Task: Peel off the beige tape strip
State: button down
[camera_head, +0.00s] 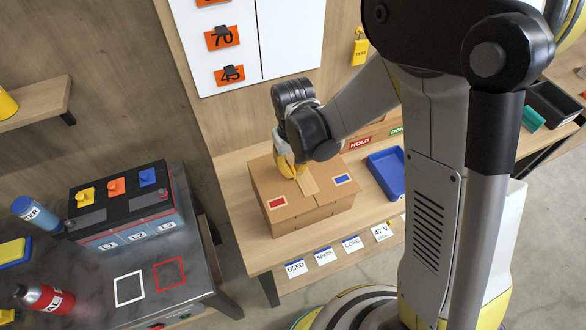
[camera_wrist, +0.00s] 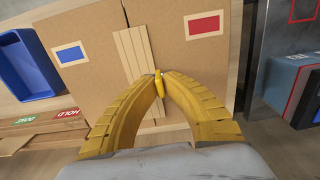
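The beige tape strip (camera_wrist: 134,52) runs along the top seam of a cardboard box (camera_wrist: 95,80). It lies flat where I can see it, and its near part passes under my fingers. My gripper (camera_wrist: 158,77) is over the box top with its yellow fingertips close together at the strip's right edge. A small bright yellow tab (camera_wrist: 158,88) shows between the tips; whether it is joined to the strip is unclear. In the head view, my gripper (camera_head: 291,167) is at the far end of the strip (camera_head: 308,184) on the box (camera_head: 313,211).
The box stands on a wooden bench (camera_head: 249,232). A blue tray (camera_head: 386,173) is at its right. A black-topped battery unit (camera_head: 118,205) stands on a metal table at left. A wooden wall (camera_head: 185,120) rises behind. Labels line the bench's front edge.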

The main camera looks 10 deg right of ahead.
aim_at(293, 168)
jog(key=shift+r+p, duration=0.8)
jog(key=shift+r, duration=0.7)
dwell(1.1)
jog(key=shift+r+p, duration=1.85)
jog(key=shift+r, duration=1.15)
